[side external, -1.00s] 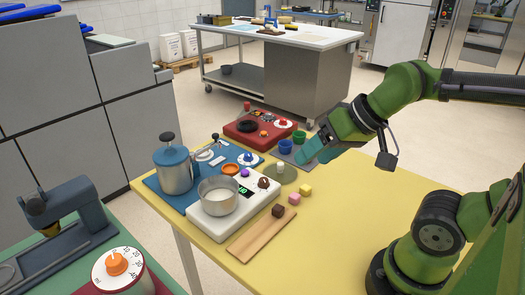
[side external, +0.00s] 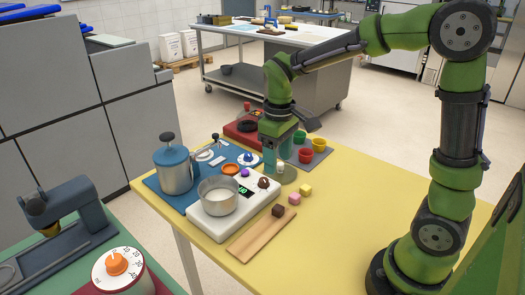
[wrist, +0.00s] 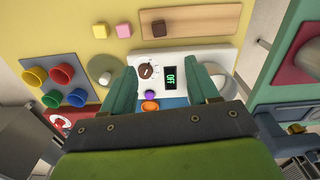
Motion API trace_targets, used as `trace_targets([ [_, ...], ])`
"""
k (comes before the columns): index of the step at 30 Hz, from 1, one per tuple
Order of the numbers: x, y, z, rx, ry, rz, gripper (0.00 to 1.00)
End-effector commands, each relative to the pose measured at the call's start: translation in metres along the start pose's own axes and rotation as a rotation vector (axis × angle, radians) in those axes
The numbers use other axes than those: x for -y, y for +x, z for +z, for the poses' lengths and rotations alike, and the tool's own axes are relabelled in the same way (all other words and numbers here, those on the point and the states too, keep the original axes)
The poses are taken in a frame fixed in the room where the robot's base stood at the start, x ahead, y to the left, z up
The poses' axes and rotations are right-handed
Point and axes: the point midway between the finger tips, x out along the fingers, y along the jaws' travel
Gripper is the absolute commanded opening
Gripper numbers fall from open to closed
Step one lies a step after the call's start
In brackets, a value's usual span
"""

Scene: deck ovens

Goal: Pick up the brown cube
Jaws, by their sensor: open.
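The brown cube (side external: 278,211) rests on the wooden board (side external: 252,237), near the board's far end. In the wrist view the brown cube (wrist: 159,28) shows at the top, on the left end of the board (wrist: 205,20). My gripper (side external: 272,178) points down beside the white scale (side external: 231,222). In the wrist view my gripper (wrist: 162,73) is open and empty, its teal fingers apart above the scale (wrist: 184,58). The cube is beyond the fingertips and not between them.
A pink cube (side external: 294,198) and a yellow cube (side external: 306,190) sit near the brown one. A metal pot (side external: 218,195) stands on the scale. Coloured cups (side external: 305,155) stand at the back right. The yellow table's (side external: 350,220) right part is clear.

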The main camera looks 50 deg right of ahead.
Motion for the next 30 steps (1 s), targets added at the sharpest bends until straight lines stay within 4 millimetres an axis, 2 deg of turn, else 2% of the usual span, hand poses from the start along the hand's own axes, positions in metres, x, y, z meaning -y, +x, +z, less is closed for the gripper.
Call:
trace_targets([
  [6, 0.000, 0.050, 0.002, 0.007, 0.002, -0.002, 0.60],
  [12, 0.000, 0.086, 0.002, 0.004, 0.004, -0.002, 0.60],
  [20, 0.000, 0.106, 0.002, 0.001, 0.004, -0.001, 0.60],
  [27, 0.000, 0.141, 0.008, 0.003, 0.005, -0.002, 0.60],
  [30, 0.000, 0.150, 0.007, 0.002, 0.005, -0.001, 0.60],
])
